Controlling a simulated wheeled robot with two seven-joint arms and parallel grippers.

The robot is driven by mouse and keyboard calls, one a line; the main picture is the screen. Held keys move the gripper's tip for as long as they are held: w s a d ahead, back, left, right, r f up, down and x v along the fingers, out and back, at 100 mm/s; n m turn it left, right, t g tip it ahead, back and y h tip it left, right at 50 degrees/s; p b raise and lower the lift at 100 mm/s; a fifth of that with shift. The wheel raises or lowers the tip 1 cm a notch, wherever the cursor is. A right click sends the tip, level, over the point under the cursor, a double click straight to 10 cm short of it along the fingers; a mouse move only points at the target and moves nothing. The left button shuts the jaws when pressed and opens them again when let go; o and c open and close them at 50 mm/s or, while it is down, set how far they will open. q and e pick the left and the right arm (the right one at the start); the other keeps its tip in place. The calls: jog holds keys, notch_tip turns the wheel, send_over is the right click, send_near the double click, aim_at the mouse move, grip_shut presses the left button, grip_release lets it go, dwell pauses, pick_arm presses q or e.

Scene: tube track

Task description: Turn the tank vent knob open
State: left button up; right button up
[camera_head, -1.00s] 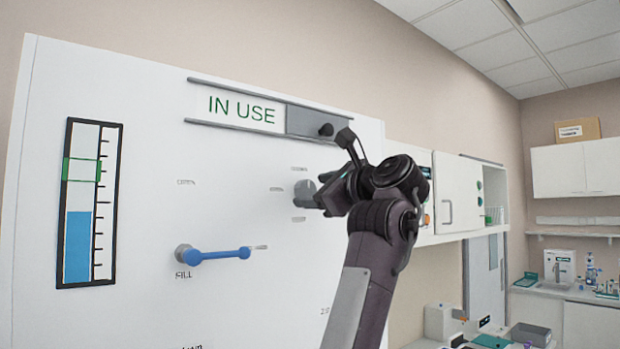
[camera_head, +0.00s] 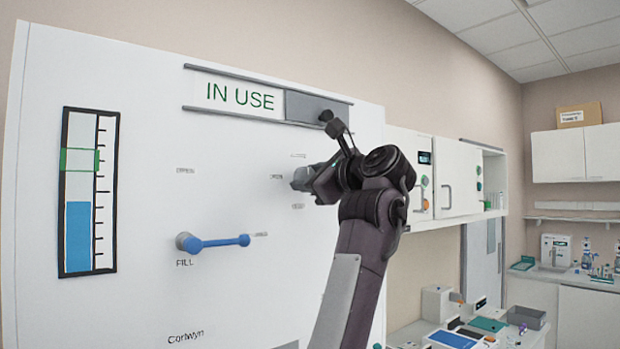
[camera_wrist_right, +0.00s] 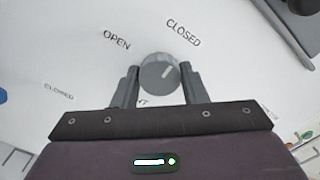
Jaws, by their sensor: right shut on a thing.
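The grey round vent knob (camera_wrist_right: 158,73) sits on the white panel between the OPEN and CLOSED labels in the right wrist view. Its white mark slants up and right, roughly toward the CLOSED side. My right gripper (camera_wrist_right: 159,84) has one finger on each side of the knob and is shut on it. In the head view the knob (camera_head: 300,179) shows only partly, with my right gripper (camera_head: 316,183) covering its right side. My left gripper is not in view.
The panel (camera_head: 140,140) also carries a blue fill lever (camera_head: 218,242), a level gauge (camera_head: 90,190) and an IN USE slider sign (camera_head: 240,97) just above my right gripper. Cabinets (camera_head: 458,187) and a cluttered bench (camera_head: 460,332) stand to the right.

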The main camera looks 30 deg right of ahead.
jog(key=n+b, duration=0.4)
jog(key=n, duration=0.5)
jog(key=n+b, duration=0.4)
jog(key=n, duration=0.4)
jog(key=shift+f+n+b, duration=0.2)
jog(key=shift+n+b, duration=0.2)
jog(key=shift+w, duration=0.1)
dwell(0.5)
jog(key=o, duration=1)
jog(key=shift+r, duration=0.1)
